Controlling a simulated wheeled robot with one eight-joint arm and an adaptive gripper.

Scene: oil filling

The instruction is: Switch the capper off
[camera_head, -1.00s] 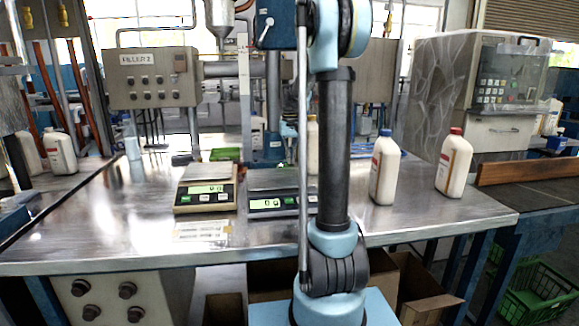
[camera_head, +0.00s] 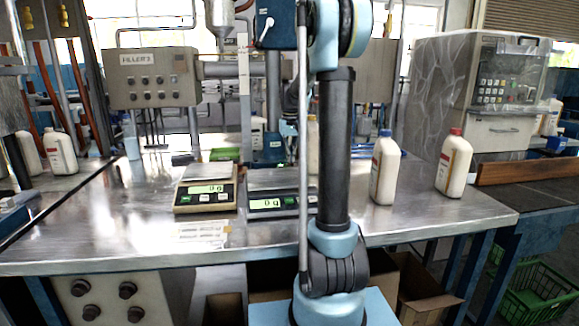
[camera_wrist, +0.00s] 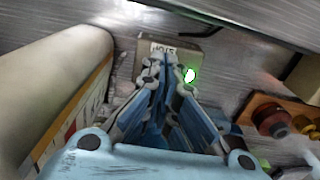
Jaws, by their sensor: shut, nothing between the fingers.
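The capper appears to be the blue machine in the middle of the head view, with a blue head (camera_head: 276,24), a column and a blue base (camera_head: 268,150) on the steel table. A small green light shows at its base. In the wrist view, a small box (camera_wrist: 165,44) carries upside-down lettering that looks like STOP, and a green light (camera_wrist: 190,75) glows beside it. My gripper (camera_wrist: 166,66) is shut and empty, its fingertips in front of the box; contact cannot be told. In the head view my arm hides most of that area.
A cream bottle (camera_wrist: 45,85) stands close on the left in the wrist view; a reddish-brown round part (camera_wrist: 270,118) is at the right. Two scales (camera_head: 206,188) (camera_head: 272,204) and two capped bottles (camera_head: 384,170) (camera_head: 454,165) stand on the table.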

